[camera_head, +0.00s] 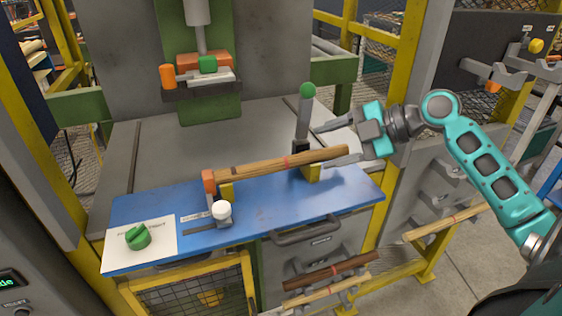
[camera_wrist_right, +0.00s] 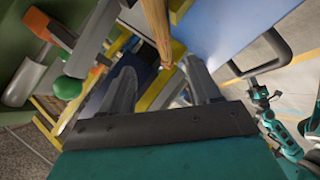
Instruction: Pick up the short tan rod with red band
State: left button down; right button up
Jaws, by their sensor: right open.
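A tan-brown rod with a red band (camera_head: 262,167) lies across yellow supports on the blue board (camera_head: 280,203). Its left end is at an orange block. My right gripper (camera_head: 322,146) is open at the rod's right end, with one finger above the rod in the picture and the other below it. In the right wrist view the end of a tan rod (camera_wrist_right: 157,28) with a reddish mark shows ahead of the open fingers, roughly between them. I cannot tell whether a finger touches it. My left gripper is not in view.
A green-knobbed lever (camera_head: 304,112) stands beside the rod's right end, close to my fingers. A white knob (camera_head: 221,211) and a green dial (camera_head: 138,236) are at the left. Other rods lie lower: a dark one (camera_head: 330,270), a pale one (camera_head: 325,290) and a tan one (camera_head: 445,222).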

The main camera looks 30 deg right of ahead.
aim_at(291, 161)
jog(key=x, duration=0.4)
jog(key=shift+w+a+f, duration=0.1)
jog(key=shift+w+f, duration=0.05)
jog(key=shift+d+f+p+x, duration=0.15)
jog(key=shift+f+p+x, duration=0.1)
jog(key=shift+x, duration=1.15)
jog(key=shift+d+f+p+x, duration=0.1)
jog(key=shift+p+x, duration=0.15)
jog(key=shift+x, duration=1.15)
jog(key=c, duration=1.1)
jog(key=shift+r, duration=0.1)
jog(key=shift+c, duration=0.2)
